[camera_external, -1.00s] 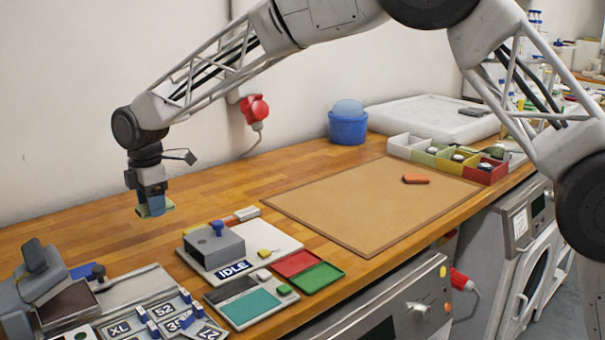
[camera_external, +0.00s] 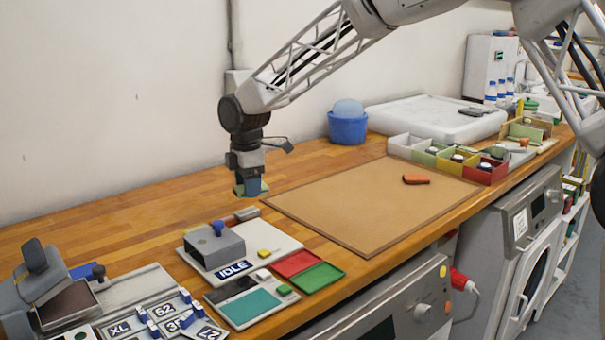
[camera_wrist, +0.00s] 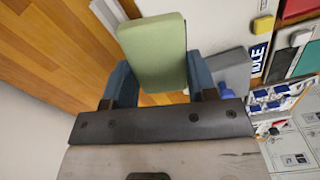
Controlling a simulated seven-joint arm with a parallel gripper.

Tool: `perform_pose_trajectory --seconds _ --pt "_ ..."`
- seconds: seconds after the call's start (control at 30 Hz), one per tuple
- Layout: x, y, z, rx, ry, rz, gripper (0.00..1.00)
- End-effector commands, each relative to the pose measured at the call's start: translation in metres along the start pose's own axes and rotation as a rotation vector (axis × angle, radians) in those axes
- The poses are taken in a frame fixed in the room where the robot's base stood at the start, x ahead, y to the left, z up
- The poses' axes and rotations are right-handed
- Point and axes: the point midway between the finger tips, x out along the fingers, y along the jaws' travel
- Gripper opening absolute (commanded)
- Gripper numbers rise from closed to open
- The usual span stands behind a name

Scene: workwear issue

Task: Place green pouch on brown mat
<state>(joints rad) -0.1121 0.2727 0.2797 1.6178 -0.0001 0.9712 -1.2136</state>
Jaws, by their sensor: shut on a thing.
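My gripper (camera_external: 250,188) hangs over the wooden counter, just left of the brown mat's far-left corner. It is shut on the green pouch (camera_wrist: 155,50), a light green padded block that fills the space between the blue fingers in the wrist view. In the external view only a small green part of the pouch (camera_external: 238,189) shows at the fingertips. The brown mat (camera_external: 350,220) lies flat on the counter, with a darker border. An orange-red item (camera_external: 416,180) lies on its right part; the rest of the mat is bare.
A grey press-like device with a blue knob (camera_external: 218,228) and an IDLE label stands in front of my gripper. Red and green trays (camera_external: 318,276) lie near the front edge. A blue tub (camera_external: 347,127) and several coloured bins (camera_external: 484,171) stand behind the mat.

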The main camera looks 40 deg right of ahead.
Motion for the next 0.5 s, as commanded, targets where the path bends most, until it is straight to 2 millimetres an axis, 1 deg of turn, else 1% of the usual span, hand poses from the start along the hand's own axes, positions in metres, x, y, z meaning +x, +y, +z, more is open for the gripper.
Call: perform_pose_trajectory --seconds 0.03,0.1,0.27,0.5 --pt "0.000 -0.003 0.019 0.020 0.000 0.000 0.29" --pt "0.001 -0.006 0.041 0.045 0.000 0.000 0.29" --pt "0.003 -0.018 0.090 0.102 0.000 0.000 0.29" --pt "0.008 -0.041 0.160 0.186 0.000 0.000 0.29"
